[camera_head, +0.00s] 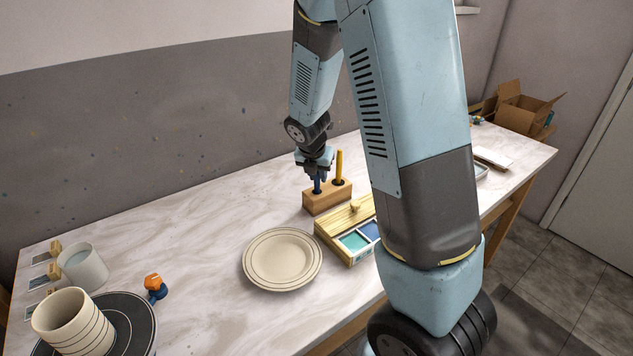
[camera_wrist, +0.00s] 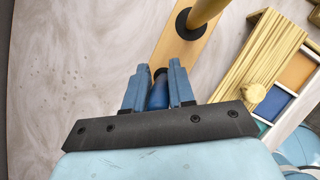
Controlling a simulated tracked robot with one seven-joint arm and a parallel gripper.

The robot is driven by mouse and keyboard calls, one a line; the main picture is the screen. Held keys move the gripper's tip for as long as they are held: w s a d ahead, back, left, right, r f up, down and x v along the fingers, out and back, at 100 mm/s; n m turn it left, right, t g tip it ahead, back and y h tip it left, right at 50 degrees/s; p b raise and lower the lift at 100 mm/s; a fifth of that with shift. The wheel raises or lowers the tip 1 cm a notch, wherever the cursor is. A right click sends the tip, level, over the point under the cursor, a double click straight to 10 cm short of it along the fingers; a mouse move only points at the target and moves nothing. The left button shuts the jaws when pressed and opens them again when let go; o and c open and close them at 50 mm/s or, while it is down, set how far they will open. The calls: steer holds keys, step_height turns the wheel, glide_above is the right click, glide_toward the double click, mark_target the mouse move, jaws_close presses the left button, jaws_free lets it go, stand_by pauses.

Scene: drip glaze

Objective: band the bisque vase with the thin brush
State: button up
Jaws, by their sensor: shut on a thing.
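My gripper (camera_head: 316,176) is shut on a blue-handled brush (camera_head: 317,186) that stands in the wooden brush block (camera_head: 318,203). In the wrist view the blue handle (camera_wrist: 158,95) lies between my two fingers (camera_wrist: 158,88). Its bristles are hidden. A thicker yellow-handled brush (camera_head: 339,166) stands in the block's other hole and shows in the wrist view (camera_wrist: 207,10). A cream vase (camera_head: 72,322) with several thin dark bands stands on a dark round wheel (camera_head: 138,325) at the front left in the head view.
A cream plate (camera_head: 283,259) lies mid-table. Beside it is a glaze box (camera_head: 345,250) with a partly covering slatted wooden lid (camera_head: 343,219). A pale cup (camera_head: 83,266) and an orange-and-blue object (camera_head: 154,287) stand near the wheel. The table behind the plate is clear.

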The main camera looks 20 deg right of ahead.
jaws_close()
steer(key=shift+r, duration=0.2)
steer(key=shift+r, duration=6.35)
steer(key=shift+f, duration=0.1)
